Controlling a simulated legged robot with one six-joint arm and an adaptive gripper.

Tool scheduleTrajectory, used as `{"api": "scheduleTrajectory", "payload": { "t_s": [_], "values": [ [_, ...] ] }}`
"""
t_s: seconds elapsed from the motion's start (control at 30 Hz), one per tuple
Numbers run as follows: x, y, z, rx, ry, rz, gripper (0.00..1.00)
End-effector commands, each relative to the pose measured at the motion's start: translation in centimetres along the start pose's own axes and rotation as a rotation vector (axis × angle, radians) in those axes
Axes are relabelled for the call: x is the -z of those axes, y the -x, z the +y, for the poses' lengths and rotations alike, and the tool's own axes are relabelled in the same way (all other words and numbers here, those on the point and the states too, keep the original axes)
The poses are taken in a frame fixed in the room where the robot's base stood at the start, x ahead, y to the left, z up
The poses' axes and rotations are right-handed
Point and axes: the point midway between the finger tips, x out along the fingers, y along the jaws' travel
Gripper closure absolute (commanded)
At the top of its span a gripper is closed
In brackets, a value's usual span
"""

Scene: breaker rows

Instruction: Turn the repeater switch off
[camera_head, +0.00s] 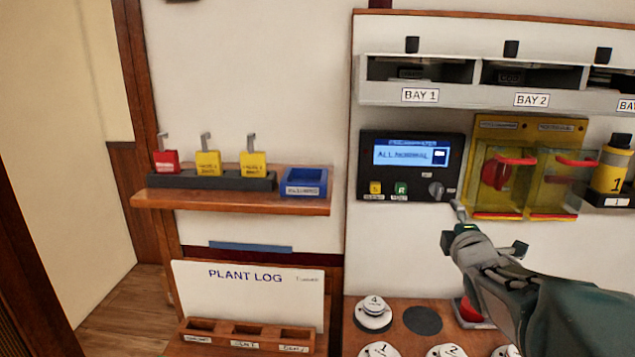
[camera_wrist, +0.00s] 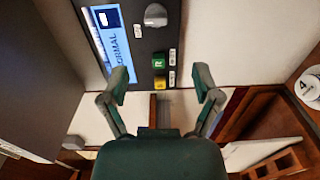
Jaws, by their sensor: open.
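The dark panel (camera_head: 411,190) with a lit blue display reading "ALL NORMAL" is on the wall board. A grey rotary knob (camera_head: 436,189) sits at its lower right, with small labels near it; it looks like the repeater switch. In the wrist view the knob (camera_wrist: 155,15) is at the top edge, beyond the fingers, and its pointing direction is unclear. My gripper (camera_head: 452,225) is just below and right of the panel, open and empty. In the wrist view my gripper (camera_wrist: 160,80) has its fingers spread, apart from the knob.
Yellow (camera_head: 375,188) and green (camera_head: 401,189) buttons sit left of the knob. A yellow box with clear covers and red handles (camera_head: 495,172) stands close on the right. A shelf with tags (camera_head: 232,200) is left. Round numbered knobs (camera_head: 374,312) are on the counter below.

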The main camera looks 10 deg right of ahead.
Motion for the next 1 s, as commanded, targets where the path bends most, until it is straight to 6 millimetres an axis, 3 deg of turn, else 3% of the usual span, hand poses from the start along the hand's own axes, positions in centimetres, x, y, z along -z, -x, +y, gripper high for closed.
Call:
{"api": "scheduleTrajectory", "payload": {
  "t_s": [0.17, 0.47, 0.8, 1.0],
  "values": [
    [2.0, 1.7, -0.4, 0.087, -0.147, -0.026, 0.19],
    [7.1, 8.5, -3.5, 0.372, -0.595, -0.152, 0.19],
    [12.4, 19.5, -8.2, 0.728, -1.036, -0.371, 0.19],
    [14.5, 26.2, -10.7, 0.925, -1.205, -0.531, 0.19]
  ]
}}
